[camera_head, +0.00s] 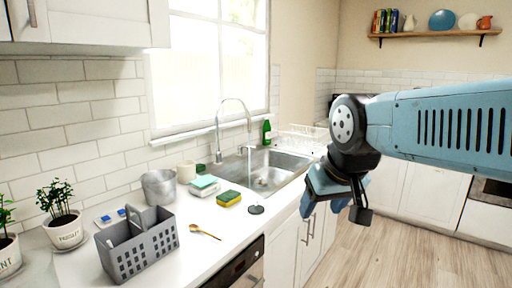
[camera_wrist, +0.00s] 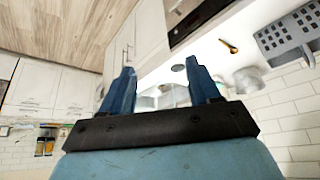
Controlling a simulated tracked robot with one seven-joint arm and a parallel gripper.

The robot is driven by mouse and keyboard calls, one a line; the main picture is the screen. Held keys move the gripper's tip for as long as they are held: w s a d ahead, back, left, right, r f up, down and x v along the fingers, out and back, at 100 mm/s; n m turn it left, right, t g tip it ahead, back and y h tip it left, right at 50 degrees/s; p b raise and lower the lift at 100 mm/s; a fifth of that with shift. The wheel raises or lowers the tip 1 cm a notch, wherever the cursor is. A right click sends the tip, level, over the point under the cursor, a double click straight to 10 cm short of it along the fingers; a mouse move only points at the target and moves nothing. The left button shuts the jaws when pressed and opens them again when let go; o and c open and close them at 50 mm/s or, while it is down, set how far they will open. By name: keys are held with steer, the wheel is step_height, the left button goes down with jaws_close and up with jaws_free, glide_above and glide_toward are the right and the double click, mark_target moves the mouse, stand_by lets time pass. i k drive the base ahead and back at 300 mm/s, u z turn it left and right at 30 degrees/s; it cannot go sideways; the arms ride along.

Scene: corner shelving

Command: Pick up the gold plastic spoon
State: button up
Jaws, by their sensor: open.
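The gold spoon (camera_head: 205,232) lies flat on the white countertop in the head view, just right of the grey caddy. In the wrist view the spoon (camera_wrist: 229,46) shows small at the upper right, beyond my fingers and to their right. My gripper (camera_head: 338,205) hangs in the air in front of the counter, to the right of the spoon and well apart from it. In the wrist view its two blue fingers (camera_wrist: 162,82) stand apart with nothing between them.
A grey perforated caddy (camera_head: 138,246) stands left of the spoon. A yellow-green sponge (camera_head: 229,199), a dark round stopper (camera_head: 256,210) and a metal bucket (camera_head: 159,187) are nearby. The sink (camera_head: 266,176) and tall faucet (camera_head: 219,130) lie behind. Counter around the spoon is clear.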

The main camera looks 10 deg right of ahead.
mark_target(194, 227)
steer(key=z, duration=0.1)
steer(key=i, duration=0.35)
steer(key=u, duration=0.85)
